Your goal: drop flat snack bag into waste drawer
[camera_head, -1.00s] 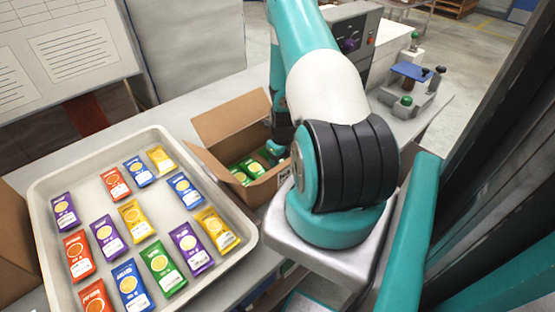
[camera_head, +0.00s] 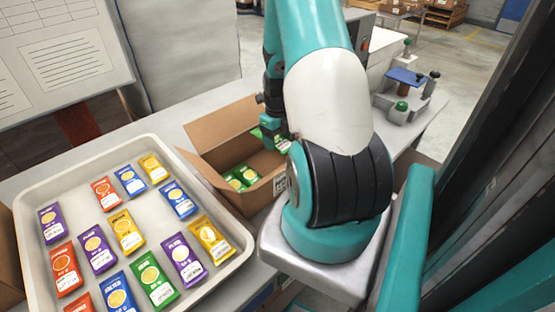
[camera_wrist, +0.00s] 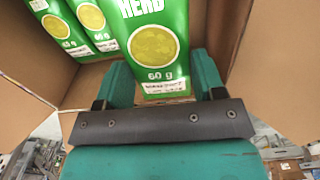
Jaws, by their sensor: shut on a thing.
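My gripper (camera_head: 270,128) is over the open cardboard box in the head view. In the wrist view its two fingers (camera_wrist: 162,84) are shut on a green HERB snack bag (camera_wrist: 153,45) marked 60 g. The held bag hangs at the box's mouth, partly hidden by the gripper in the head view. Whether this bag is flat is hard to tell. Other green bags (camera_head: 242,177) lie in the box, and two show in the wrist view (camera_wrist: 62,28). I cannot make out the waste drawer in either view.
The cardboard box (camera_head: 222,133) stands on the grey table between a white tray (camera_head: 35,195) of several coloured snack bags and my arm. A device with a blue plate (camera_head: 405,76) and green knobs stands at the right. A board with papers (camera_head: 62,60) is at the back left.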

